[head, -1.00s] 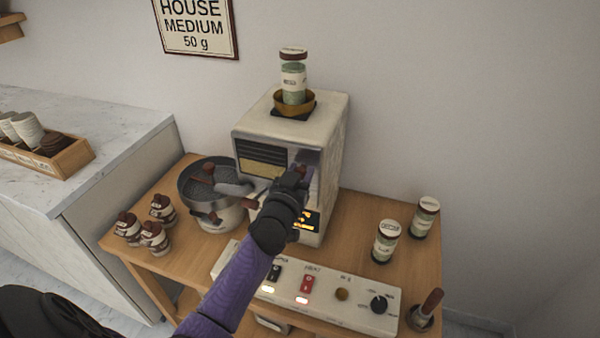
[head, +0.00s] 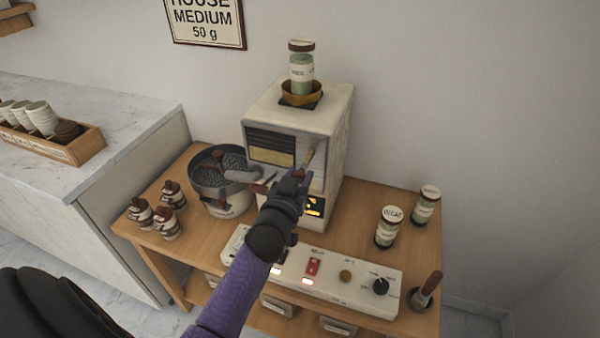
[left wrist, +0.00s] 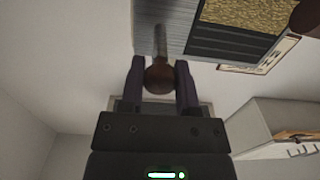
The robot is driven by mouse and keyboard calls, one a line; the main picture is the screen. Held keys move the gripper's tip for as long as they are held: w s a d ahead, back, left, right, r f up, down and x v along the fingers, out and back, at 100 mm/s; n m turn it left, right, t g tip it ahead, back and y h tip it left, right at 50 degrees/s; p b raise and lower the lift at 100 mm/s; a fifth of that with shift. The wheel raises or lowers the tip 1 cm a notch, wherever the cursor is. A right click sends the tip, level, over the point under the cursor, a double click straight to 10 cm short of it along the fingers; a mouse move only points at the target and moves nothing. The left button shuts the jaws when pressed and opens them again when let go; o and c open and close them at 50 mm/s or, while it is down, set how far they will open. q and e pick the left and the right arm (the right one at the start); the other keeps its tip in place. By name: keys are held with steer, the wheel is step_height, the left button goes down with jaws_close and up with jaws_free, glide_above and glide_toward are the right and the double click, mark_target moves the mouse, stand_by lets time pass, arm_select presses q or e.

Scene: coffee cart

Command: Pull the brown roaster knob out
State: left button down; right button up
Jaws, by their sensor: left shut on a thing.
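The white roaster (head: 296,116) stands at the back of the wooden cart, with a dark vent and a tan window on its front. The brown roaster knob (left wrist: 159,79) sits between the two fingers in the left wrist view, on a metal rod (left wrist: 160,42) that leads to the roaster front. My left gripper (left wrist: 160,84) is shut on the knob. In the head view my left gripper (head: 297,178) is in front of the roaster and hides most of the knob; the rod (head: 308,158) shows behind it. My right gripper is not in view.
A round cooling pan (head: 220,190) stands left of the roaster. Brown-lidded jars (head: 168,224) are at the cart's left, and two labelled jars (head: 389,228) at the right. A control panel (head: 330,281) with switches lies along the front.

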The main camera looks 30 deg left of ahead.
arm_select(q)
steer(key=shift+s+f, duration=0.1)
steer(key=shift+f, duration=0.1)
steer(key=c, duration=0.6)
jaws_free()
steer(key=shift+s, duration=0.1)
steer(key=shift+o, duration=1.4)
steer(key=shift+s+d+r, duration=0.1)
steer(key=shift+r, duration=0.05)
steer(key=p+v, duration=0.1)
steer(key=v, duration=0.8)
steer(key=shift+s, duration=0.4)
